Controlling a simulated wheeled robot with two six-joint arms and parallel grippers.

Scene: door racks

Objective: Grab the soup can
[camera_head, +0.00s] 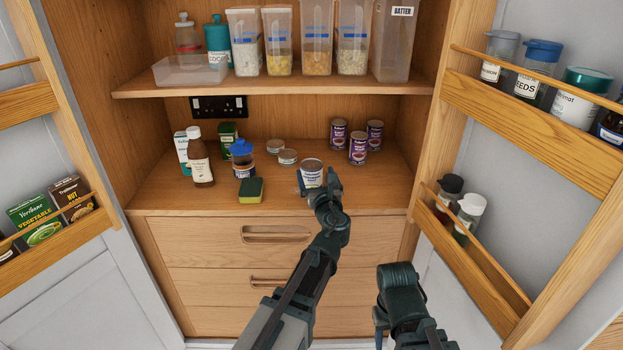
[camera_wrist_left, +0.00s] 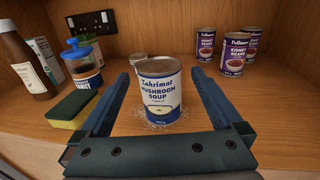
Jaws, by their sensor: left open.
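The mushroom soup can (camera_wrist_left: 160,92) stands upright on the cupboard shelf, with a cream and blue label. In the left wrist view it is between the two fingers of my left gripper (camera_wrist_left: 158,98), with a gap visible on each side. The fingers are open. In the head view the soup can (camera_head: 312,172) is near the shelf's front edge, and my left gripper (camera_head: 317,186) reaches it from the front, partly covering it. My right arm shows at the lower right of the head view, but its fingertips cannot be made out.
Several purple kidney bean cans (camera_head: 358,147) stand behind to the right. A yellow and green sponge (camera_head: 251,190), a blue-lidded jar (camera_head: 242,158) and a brown bottle (camera_head: 200,160) are on the left. An upper shelf (camera_head: 270,86) spans above. Open doors with racks (camera_head: 540,130) flank both sides.

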